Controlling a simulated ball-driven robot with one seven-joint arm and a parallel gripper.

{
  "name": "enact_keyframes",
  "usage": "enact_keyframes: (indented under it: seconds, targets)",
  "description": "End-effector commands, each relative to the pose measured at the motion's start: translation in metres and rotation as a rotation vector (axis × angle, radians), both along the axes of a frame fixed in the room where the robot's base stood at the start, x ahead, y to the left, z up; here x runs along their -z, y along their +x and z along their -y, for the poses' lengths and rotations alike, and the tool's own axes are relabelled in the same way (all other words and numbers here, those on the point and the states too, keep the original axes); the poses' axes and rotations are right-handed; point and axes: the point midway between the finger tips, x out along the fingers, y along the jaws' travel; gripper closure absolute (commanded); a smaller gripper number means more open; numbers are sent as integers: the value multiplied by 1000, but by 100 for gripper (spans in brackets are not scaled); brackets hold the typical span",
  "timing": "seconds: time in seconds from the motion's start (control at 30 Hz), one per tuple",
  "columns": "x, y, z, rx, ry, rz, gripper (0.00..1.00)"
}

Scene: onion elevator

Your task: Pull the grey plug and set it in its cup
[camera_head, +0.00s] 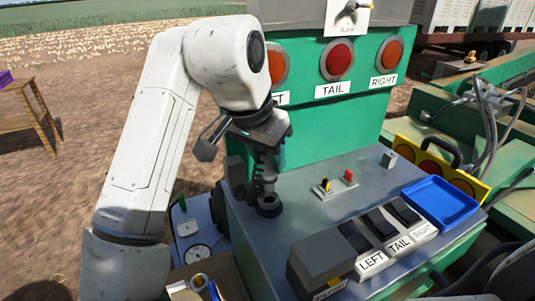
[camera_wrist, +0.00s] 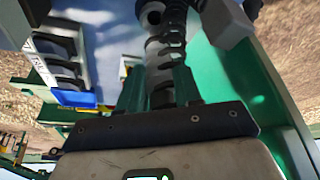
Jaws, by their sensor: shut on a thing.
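My gripper (camera_head: 265,150) points down over the left end of the grey console top. In the wrist view its fingers (camera_wrist: 160,85) are closed around the grey plug (camera_wrist: 156,52), a light grey stepped cylinder. In the head view the plug (camera_head: 266,178) stands upright below the fingers, with a black coiled cord (camera_head: 255,182) close on its left. The coil also shows in the wrist view (camera_wrist: 176,30). A dark round ring (camera_head: 268,207) sits on the console under the plug. I cannot tell whether it is the socket or the cup, or whether the plug is still seated.
A green panel (camera_head: 320,125) with LEFT, TAIL and RIGHT lamps rises behind. Small red and yellow levers (camera_head: 338,183) stand mid-console. Black rocker switches (camera_head: 380,224), a dark grey box (camera_head: 322,263) and a blue tray (camera_head: 441,202) lie to the right. A yellow-framed piece (camera_head: 440,165) stands behind the tray.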

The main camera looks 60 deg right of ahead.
Motion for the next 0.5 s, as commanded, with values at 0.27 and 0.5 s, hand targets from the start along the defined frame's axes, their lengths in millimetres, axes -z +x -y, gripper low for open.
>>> enact_keyframes:
  seconds: [0.27, 0.5]
  targets:
    - [7, 0, 0, 0, -1, -1, 100]
    - [12, 0, 0, 0, -1, -1, 100]
